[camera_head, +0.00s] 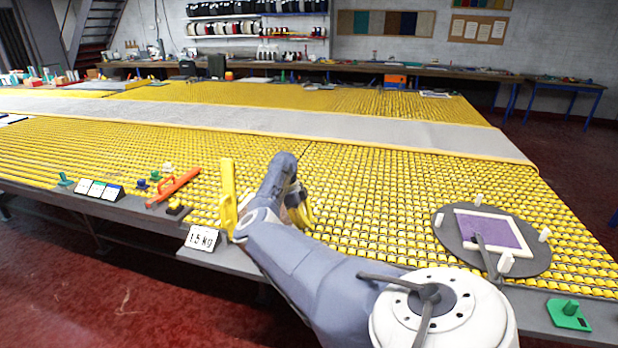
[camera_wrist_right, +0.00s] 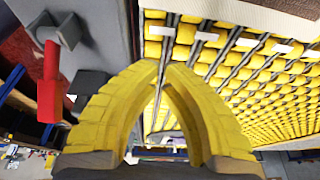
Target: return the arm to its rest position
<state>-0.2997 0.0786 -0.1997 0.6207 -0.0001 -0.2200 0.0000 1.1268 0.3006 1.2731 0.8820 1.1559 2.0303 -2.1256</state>
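My right arm reaches in from the bottom right in the head view. Its gripper (camera_head: 303,212) is over the near edge of the yellow roller table (camera_head: 400,200), partly hidden behind my own grey wrist. In the right wrist view the two yellow fingers (camera_wrist_right: 160,68) arch inward and their tips meet, with nothing seen between them. The gripper looks shut and empty. My left arm and gripper do not show.
An upright yellow piece (camera_head: 228,192) stands just left of my right wrist, near a "1.5 kg" sign (camera_head: 202,238). A red-orange bar (camera_head: 174,187) lies further left. A round grey plate (camera_head: 449,238) with a purple-centred sample is at right. A grey rug strip (camera_head: 300,122) crosses the table.

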